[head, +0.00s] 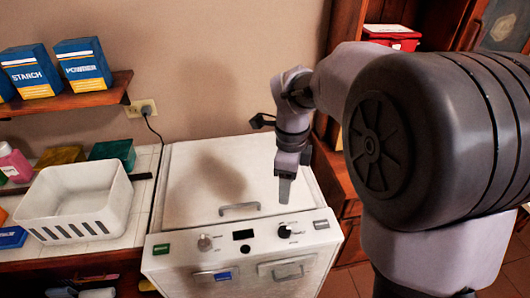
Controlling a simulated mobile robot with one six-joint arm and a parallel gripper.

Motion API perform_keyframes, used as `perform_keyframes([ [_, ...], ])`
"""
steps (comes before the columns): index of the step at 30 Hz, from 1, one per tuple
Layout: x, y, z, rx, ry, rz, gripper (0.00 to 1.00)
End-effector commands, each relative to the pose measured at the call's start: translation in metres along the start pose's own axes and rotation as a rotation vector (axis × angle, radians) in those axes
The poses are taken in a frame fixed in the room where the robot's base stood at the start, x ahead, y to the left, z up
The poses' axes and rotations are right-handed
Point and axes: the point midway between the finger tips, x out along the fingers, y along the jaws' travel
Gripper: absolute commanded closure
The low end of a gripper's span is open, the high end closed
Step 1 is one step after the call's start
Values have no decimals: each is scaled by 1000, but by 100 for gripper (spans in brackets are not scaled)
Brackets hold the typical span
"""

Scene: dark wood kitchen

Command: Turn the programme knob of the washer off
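The white washer (240,170) stands in the middle, with a control panel along its front top edge. The panel carries a black knob (285,231) on the right and a light grey knob (205,243) on the left. Their markings are too small to read, so I cannot tell which is the programme knob or how either is set. My gripper (284,202) points down over the washer lid, just above the black knob in the picture. I see no contact with the knob. Its fingers overlap from this angle, so their opening is hidden.
A small dark display (243,234) sits between the knobs, with a green button (161,249) at far left. A lid handle (239,209) lies just behind the panel. A white basket (77,203) stands on the left counter. A wooden cabinet stands at right, partly hidden by my arm.

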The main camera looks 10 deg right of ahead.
Motion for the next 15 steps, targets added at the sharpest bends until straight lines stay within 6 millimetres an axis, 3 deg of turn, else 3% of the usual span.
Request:
perform_keyframes([
  [5, 41, 1, 0, 6, 3, 5, 45],
  [15, 142, 1, 0, 4, 2, 4, 45],
])
